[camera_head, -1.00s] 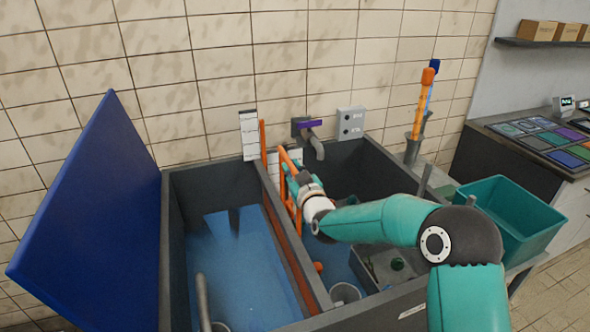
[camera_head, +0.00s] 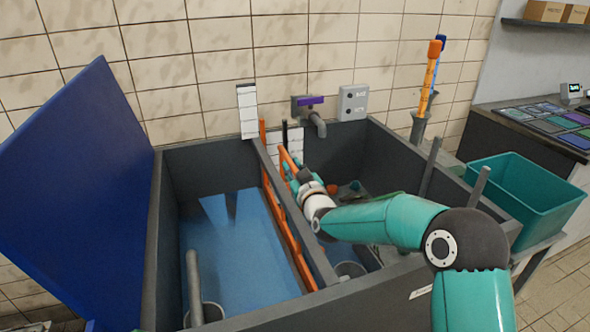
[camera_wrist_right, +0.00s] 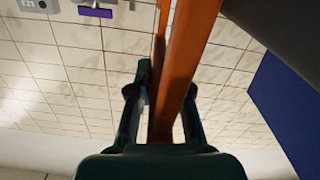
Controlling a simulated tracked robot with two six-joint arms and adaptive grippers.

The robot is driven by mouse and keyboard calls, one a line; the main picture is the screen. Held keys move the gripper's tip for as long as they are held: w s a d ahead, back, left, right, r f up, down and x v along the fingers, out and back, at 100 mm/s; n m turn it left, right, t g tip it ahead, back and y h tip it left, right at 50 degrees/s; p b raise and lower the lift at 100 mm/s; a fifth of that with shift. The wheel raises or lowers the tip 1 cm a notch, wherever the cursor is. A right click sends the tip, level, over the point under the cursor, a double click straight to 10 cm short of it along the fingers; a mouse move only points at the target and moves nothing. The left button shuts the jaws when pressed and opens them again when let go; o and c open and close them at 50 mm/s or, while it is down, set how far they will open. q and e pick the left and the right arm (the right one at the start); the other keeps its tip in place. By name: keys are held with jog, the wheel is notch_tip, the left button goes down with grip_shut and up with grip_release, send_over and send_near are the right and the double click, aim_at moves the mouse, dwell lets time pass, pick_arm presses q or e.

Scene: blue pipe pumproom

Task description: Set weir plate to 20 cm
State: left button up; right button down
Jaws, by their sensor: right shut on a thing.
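The tank (camera_head: 158,240) has two compartments parted by a dark divider, with blue water (camera_head: 235,250) in the left one. An orange weir frame (camera_head: 284,228) runs along the divider, with an orange bar (camera_head: 286,160) slanting up near its back end. My right gripper (camera_head: 296,172) reaches over the right compartment and is shut on the orange bar; its fingertips are partly hidden. In the right wrist view, the orange bar (camera_wrist_right: 180,70) passes between my fingers. A white marked scale board (camera_head: 247,110) stands at the back wall; its figures are too small to read. My left gripper is out of view.
A raised blue lid (camera_head: 75,190) stands at the left. A pipe spout with a purple handle (camera_head: 311,100) and a grey box (camera_head: 353,103) are on the back wall. A teal bin (camera_head: 525,200) is at the right. Grey pipes (camera_head: 194,290) rise from the tank.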

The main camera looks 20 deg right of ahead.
jog(key=c, duration=1.1)
grip_release()
jog(key=s, duration=1.2)
jog(key=shift+d, duration=0.15)
